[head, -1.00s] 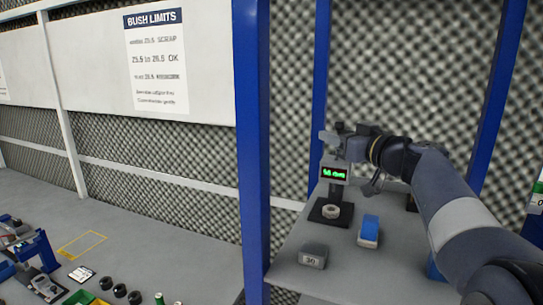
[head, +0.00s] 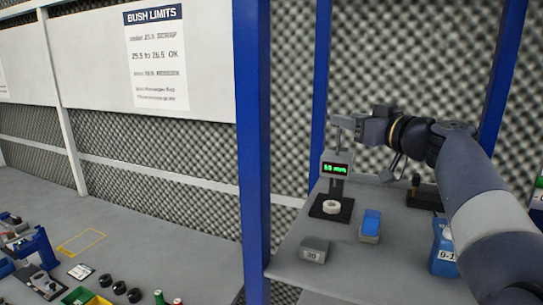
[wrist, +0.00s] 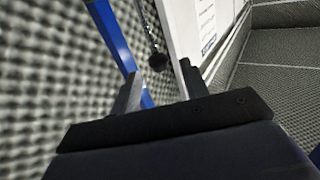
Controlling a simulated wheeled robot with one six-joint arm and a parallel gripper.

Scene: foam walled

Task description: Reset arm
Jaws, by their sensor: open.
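My gripper (head: 343,126) is raised at the top of the measuring gauge (head: 335,168) in the head view, with its fingers pointing left. In the wrist view my gripper (wrist: 158,88) shows two dark fingers apart with nothing between them. The gauge has a green lit display and a dark base. A pale ring (head: 331,207) lies on that base. Whether my gripper touches the gauge top cannot be told from the head view.
A grey block (head: 314,250), a blue-topped block (head: 370,226) and a blue container (head: 442,250) stand on the shelf. A blue post (head: 252,150) stands left of the gauge. Several black rings and coloured bins lie on the left bench (head: 170,240).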

